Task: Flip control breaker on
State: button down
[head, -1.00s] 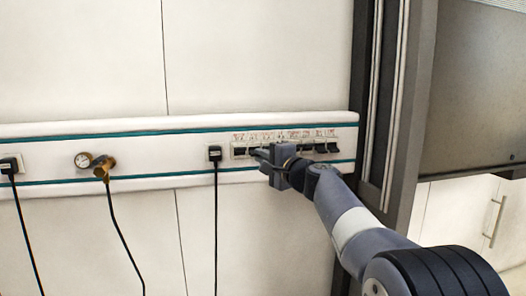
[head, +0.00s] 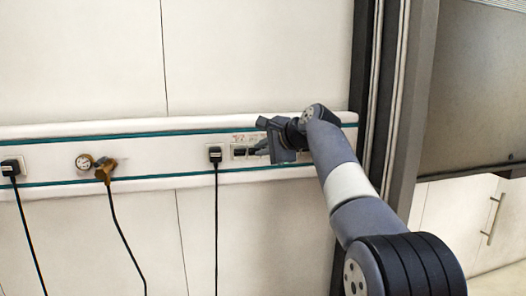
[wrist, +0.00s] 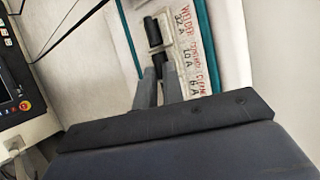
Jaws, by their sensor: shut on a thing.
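The breaker row (head: 240,152) is set in the white wall rail, with its left end showing and most of it hidden behind my arm. In the wrist view, a black breaker switch (wrist: 153,32) stands clear beyond my fingers. A second black switch (wrist: 162,58) lies at my fingertips. My gripper (wrist: 160,72) is shut on this second switch. The printed labels (wrist: 187,40) beside them show "WELDER" and ratings such as "10 A"; the other names are too blurred to match surely. In the head view, my gripper (head: 262,146) is at the row's left part.
A black plug (head: 215,154) with a hanging cord is left of the breakers. A gauge with a brass fitting (head: 103,166) and another plug (head: 10,167) are farther left. A dark frame post (head: 385,120) stands to the right. In the wrist view, a control screen (wrist: 8,92) is at left.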

jog(key=shift+w+r+g, duration=0.1)
jog(key=shift+w+g, duration=0.05)
jog(key=shift+g, duration=0.65)
jog(key=c, duration=1.5)
grip_release()
jog(key=shift+r, duration=0.15)
jog(key=v, duration=1)
jog(key=shift+s+r+b, duration=0.3)
jog(key=shift+a, duration=0.1)
jog(key=x, duration=1)
jog(key=shift+w+f+p, duration=0.3)
